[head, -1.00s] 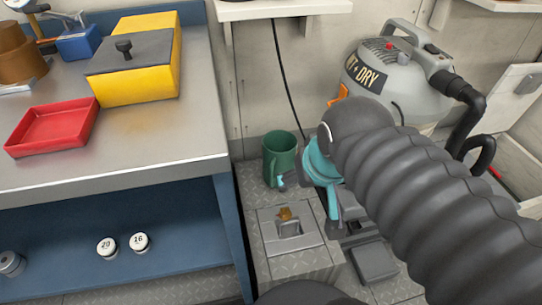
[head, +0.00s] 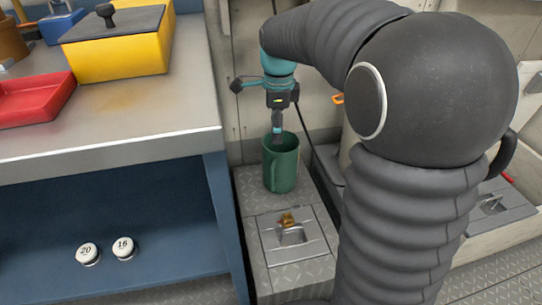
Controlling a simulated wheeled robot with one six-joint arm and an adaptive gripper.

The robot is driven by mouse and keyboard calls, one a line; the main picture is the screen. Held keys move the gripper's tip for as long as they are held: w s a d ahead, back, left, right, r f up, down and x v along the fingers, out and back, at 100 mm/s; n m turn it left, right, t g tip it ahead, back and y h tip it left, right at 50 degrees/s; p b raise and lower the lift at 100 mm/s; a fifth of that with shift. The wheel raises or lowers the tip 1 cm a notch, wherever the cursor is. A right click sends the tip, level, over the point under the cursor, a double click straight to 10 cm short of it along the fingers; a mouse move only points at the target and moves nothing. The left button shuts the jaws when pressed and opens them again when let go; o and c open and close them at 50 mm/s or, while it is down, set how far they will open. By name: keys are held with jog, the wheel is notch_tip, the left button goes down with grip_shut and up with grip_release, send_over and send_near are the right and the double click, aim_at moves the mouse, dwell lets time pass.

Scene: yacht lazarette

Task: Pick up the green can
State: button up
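The green can (head: 281,172) stands upright on the grey tread-plate ledge, in the gap to the right of the bench. Its open top faces up. My gripper (head: 277,132) points down from a teal wrist directly above it. A finger overlaps the can's opening and seems to reach to or just inside the rim. I cannot tell whether it touches the can. The fingers are seen nearly edge-on, so the space between them does not show.
The metal bench (head: 110,150) edge is close on the left, carrying a red tray (head: 35,98) and a yellow box (head: 115,55). A hatch with a latch (head: 290,235) lies in front of the can. The pale wall is close behind it. My arm covers the right side.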

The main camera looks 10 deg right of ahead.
aim_at(274, 162)
jog(key=w+f+m, duration=0.1)
jog(key=f, duration=0.3)
jog(key=w+f+m+b, duration=0.1)
jog(key=f, duration=0.3)
jog(key=w+f+m+b, duration=0.1)
jog(key=f, duration=0.3)
jog(key=shift+w+g, duration=0.35)
jog(key=shift+g, duration=0.05)
jog(key=shift+w+d+f+b, duration=0.15)
jog(key=shift+f+b, duration=0.25)
jog(key=shift+f, duration=0.95)
jog(key=shift+w+d+f+b, duration=0.1)
jog(key=shift+f+b, duration=0.25)
jog(key=shift+f, duration=1)
jog(key=shift+r, duration=0.1)
grip_shut()
